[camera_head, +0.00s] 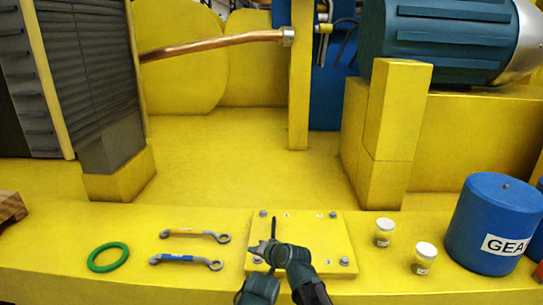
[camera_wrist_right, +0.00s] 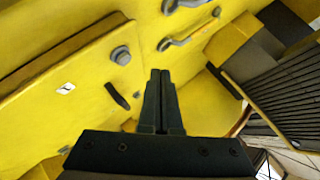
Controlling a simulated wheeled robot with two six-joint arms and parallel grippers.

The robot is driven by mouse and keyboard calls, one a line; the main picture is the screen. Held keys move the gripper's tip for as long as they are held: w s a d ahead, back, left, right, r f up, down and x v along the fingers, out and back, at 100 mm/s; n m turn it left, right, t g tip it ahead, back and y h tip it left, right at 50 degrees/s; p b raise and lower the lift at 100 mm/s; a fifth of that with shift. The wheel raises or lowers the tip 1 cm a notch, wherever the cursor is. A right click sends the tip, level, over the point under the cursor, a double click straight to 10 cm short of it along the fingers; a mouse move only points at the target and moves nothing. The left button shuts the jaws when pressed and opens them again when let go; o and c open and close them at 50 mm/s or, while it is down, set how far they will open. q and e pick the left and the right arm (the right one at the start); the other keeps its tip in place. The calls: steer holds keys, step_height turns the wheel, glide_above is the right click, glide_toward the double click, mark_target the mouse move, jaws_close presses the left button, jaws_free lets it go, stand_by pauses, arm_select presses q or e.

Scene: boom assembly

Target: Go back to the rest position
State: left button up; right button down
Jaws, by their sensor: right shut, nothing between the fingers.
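My right gripper (camera_head: 262,248) is over the yellow plate (camera_head: 335,232) on the front ledge. In the right wrist view its two dark fingers (camera_wrist_right: 160,76) are together with nothing between them. A thin dark pin (camera_head: 274,228) stands on the plate just beyond the gripper; it also shows in the wrist view (camera_wrist_right: 117,95), apart from the fingers. A bolt head (camera_wrist_right: 120,55) sits on the plate near the fingertips. The gripper and wrist hide part of the plate. My left gripper is not in view.
Left of the plate lie an orange wrench (camera_head: 195,235), a blue wrench (camera_head: 186,260) and a green ring (camera_head: 108,257). Right of it stand two small white-capped jars (camera_head: 384,232) (camera_head: 424,258) and a blue drum (camera_head: 495,215). A yellow post (camera_head: 300,80) rises behind; yellow floor between is clear.

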steer(key=s+d+f+n+g+h, duration=0.25)
steer(key=s+d+f+g, duration=0.2)
steer(key=s+d, duration=0.6)
steer(key=s+d+f+n+g+h, duration=0.1)
steer(key=s+d+f+g+h, duration=0.3)
steer(key=s+d, duration=0.7)
steer(key=s+a+f+n+h, duration=0.1)
steer(key=s+a+n, duration=0.1)
steer(key=a, duration=0.5)
steer(key=shift+s+a+n, duration=0.3)
steer(key=shift+s+n, duration=0.1)
steer(key=shift+n, duration=0.45)
